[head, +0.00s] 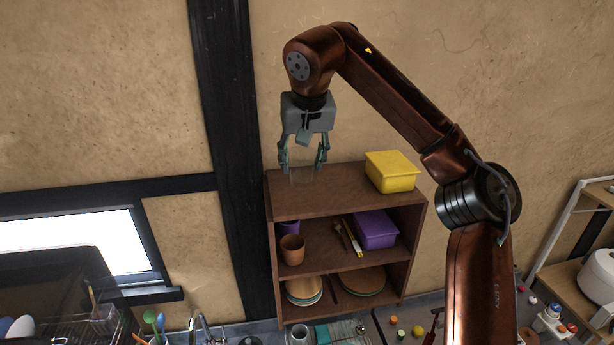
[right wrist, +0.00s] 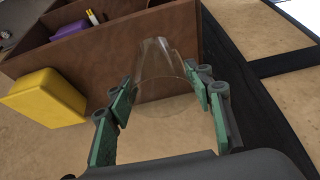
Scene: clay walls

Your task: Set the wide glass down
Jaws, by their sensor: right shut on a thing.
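The wide glass (head: 303,176) is clear and see-through, and it is held at the left end of the wooden shelf unit's top board (head: 335,181). My right gripper (head: 303,160) points down and is shut on the glass, with one finger on each side. In the right wrist view the glass (right wrist: 158,62) sits between the green-padded fingers of the gripper (right wrist: 165,92). I cannot tell whether its base touches the board or is slightly above it. My left gripper is not in view.
A yellow box (head: 391,171) stands on the right of the top board; bare board lies between it and the glass. Below are a purple box (head: 376,229), a brown cup (head: 292,250) and plates (head: 362,281). A dark post (head: 237,150) rises left of the unit.

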